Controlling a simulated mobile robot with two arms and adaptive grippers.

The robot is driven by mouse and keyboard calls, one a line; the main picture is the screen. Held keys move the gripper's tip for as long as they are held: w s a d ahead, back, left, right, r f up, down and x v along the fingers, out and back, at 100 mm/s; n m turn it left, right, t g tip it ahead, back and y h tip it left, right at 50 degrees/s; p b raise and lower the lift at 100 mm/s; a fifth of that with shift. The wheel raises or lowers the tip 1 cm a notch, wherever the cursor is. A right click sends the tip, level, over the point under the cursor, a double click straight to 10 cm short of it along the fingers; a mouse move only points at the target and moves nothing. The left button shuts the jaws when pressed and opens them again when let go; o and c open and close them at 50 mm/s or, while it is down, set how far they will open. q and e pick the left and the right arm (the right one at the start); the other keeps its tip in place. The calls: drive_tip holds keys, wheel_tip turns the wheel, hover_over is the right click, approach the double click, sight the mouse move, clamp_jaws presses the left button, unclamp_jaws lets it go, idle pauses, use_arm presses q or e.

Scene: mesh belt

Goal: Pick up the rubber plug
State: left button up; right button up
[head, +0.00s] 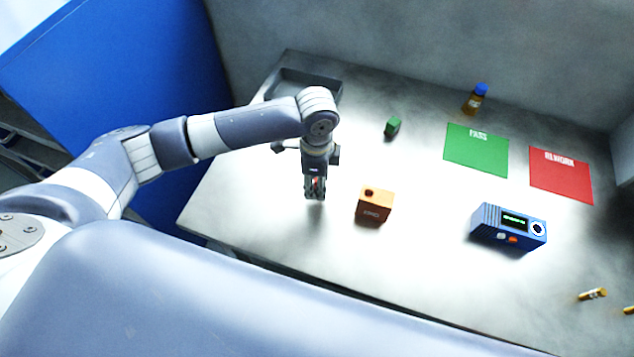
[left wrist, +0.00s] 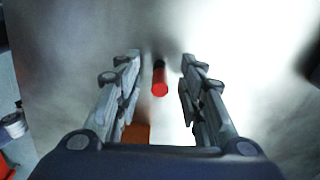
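A small red cylinder with a dark end (left wrist: 159,82), which looks like the rubber plug, shows between the fingers in the left wrist view. A bit of red also shows at the fingertips in the head view. My left gripper (head: 315,188) points down over the table, left of the orange block (head: 373,208). Its fingers (left wrist: 160,85) are open, with a gap on both sides of the red cylinder. I cannot tell how far the fingertips are above the table. My right gripper is out of view.
The orange block has a dark round hole on top and stands close to the gripper. A blue device (head: 508,228), green mat (head: 477,150), red mat (head: 560,175), amber bottle (head: 474,100), green piece (head: 392,127) and grey tray (head: 330,90) are farther off. Brass-coloured cylinders (head: 592,294) lie front right.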

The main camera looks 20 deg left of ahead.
use_arm(q)
clamp_jaws()
drive_tip(key=shift+r, duration=0.1)
drive_tip(key=shift+r, duration=0.4)
wheel_tip(320, 180, up, 3)
drive_tip(key=shift+w+d+f+b, duration=0.1)
drive_tip(key=shift+f+b, duration=0.1)
drive_tip(key=shift+b, duration=0.6)
drive_tip(key=s+a+r+b, duration=0.1)
drive_tip(key=s+b, duration=0.1)
drive_tip(key=s, duration=1.4)
drive_tip(key=shift+a+r, duration=0.15)
drive_tip(key=shift+r, duration=0.1)
